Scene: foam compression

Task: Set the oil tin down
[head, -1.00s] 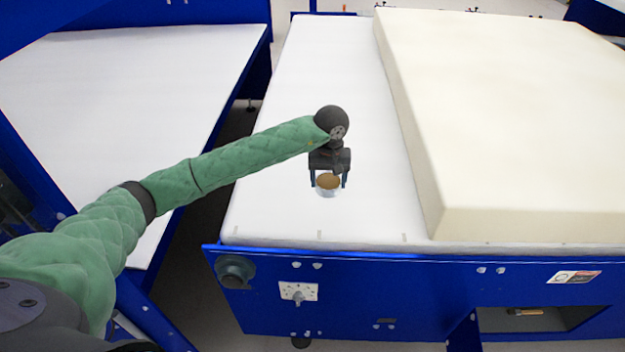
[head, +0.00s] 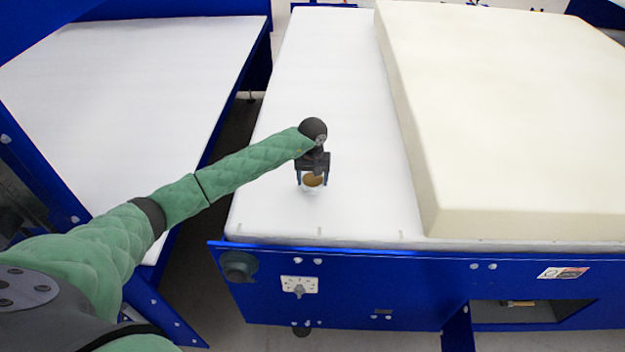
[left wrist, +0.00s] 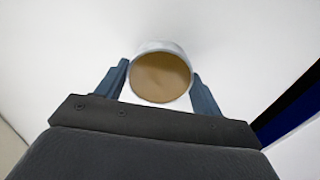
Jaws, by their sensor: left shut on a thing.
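The oil tin (head: 312,180) is a small white round tin with a brown top. It is at the left part of the white table top (head: 270,205), near the front edge. My left gripper (head: 312,181) is shut on it, one finger on each side. In the left wrist view the tin (left wrist: 160,76) sits between the two blue-grey fingers of the gripper (left wrist: 162,82), with the white surface behind it. I cannot tell whether the tin's base touches the table. My right gripper is not in view.
A thick cream foam block (head: 510,110) covers the right part of the table. The white surface around the tin is clear. A second white table (head: 130,90) stands at the left across a gap. The blue front panel (head: 400,290) carries a knob and switch.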

